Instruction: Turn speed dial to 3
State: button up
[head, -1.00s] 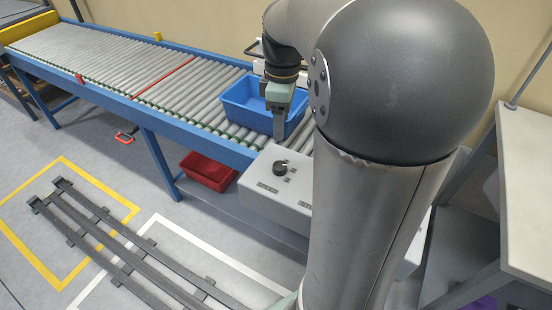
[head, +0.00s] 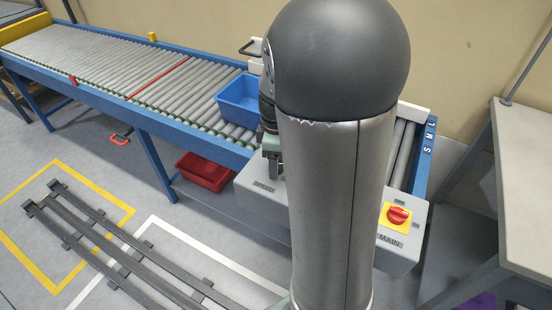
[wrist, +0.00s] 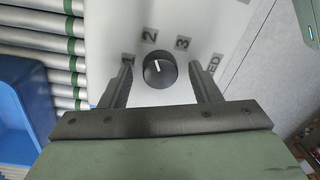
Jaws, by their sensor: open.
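The speed dial (wrist: 159,70) is a round black knob with a white pointer line on a light grey control box (head: 252,200). In the wrist view, the numbers 1, 2 and 3 are printed in an arc around it, and the pointer line points roughly at 2. My gripper (wrist: 160,75) is open, with one finger on each side of the dial and a visible gap to it. In the head view, my gripper (head: 272,172) is over the box, and the dial is hidden behind my gripper and arm.
A red MAIN switch (head: 398,215) on a yellow plate is at the box's right end. A blue bin (head: 238,103) stands on the roller conveyor (head: 105,68) behind the box. A red bin (head: 203,172) is below the conveyor.

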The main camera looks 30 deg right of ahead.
jog(key=c, duration=1)
jog(key=shift+m, duration=0.3)
jog(key=m, duration=0.6)
jog(key=shift+d+r, duration=0.1)
jog(key=m+p, duration=0.1)
jog(key=m, duration=0.4)
jog(key=shift+m+t, duration=0.3)
jog(key=shift+t, duration=0.1)
jog(key=o, duration=1)
jog(key=shift+s, duration=0.1)
